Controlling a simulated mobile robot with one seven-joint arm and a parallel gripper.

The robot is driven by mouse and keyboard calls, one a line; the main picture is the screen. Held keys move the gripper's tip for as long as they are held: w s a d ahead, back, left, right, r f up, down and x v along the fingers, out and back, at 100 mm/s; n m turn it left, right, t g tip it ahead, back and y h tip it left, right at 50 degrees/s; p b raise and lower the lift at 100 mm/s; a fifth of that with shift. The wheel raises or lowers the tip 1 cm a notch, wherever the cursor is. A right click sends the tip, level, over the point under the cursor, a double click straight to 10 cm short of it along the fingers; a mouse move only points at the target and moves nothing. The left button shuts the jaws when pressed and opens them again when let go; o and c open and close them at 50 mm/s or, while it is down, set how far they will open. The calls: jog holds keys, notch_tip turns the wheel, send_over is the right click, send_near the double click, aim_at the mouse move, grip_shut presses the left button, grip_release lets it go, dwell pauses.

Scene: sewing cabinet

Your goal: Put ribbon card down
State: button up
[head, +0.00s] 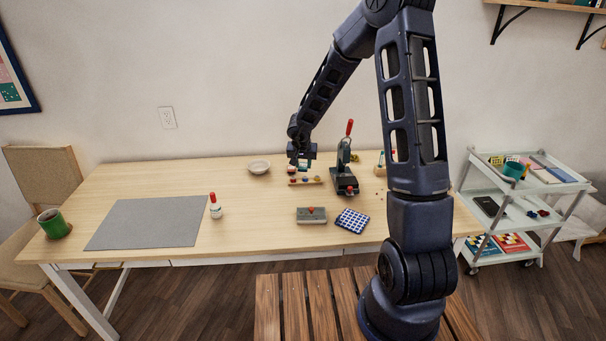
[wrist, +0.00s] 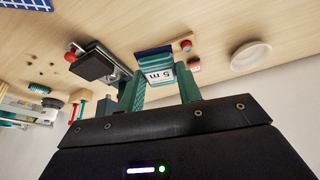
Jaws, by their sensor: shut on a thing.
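My gripper (wrist: 160,90) has its two green fingers closed on the sides of the ribbon card (wrist: 159,74), a small card with a white "5 m" label and a dark blue band. In the head view my gripper (head: 302,160) is above the back middle of the table, over a small wooden rack (head: 306,182) with small coloured items on it. The card is too small there to make out clearly. In the wrist view the card overlaps the rack area, and I cannot tell whether it touches the rack.
A black press with a red handle (head: 345,178) stands close right of the rack. A pale bowl (head: 259,167) is to the left. A grey box (head: 311,216), a blue checked pad (head: 352,220) and a red-capped bottle (head: 215,207) are nearer. The grey mat (head: 148,223) is bare.

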jog(key=shift+r, duration=2.4)
jog(key=shift+a, duration=0.15)
jog(key=w+a+n+y, duration=0.1)
jog(key=w+a+n, duration=0.2)
jog(key=a, duration=1.4)
jog(key=n+g+y, duration=0.1)
jog(key=n+y, duration=0.2)
jog(key=n, duration=0.5)
send_over(150, 219)
jog(key=s+d, duration=0.1)
notch_tip(150, 219, down, 20)
jog(key=shift+r, duration=0.25)
jog(key=shift+s+f, duration=0.1)
jog(key=shift+f, duration=0.05)
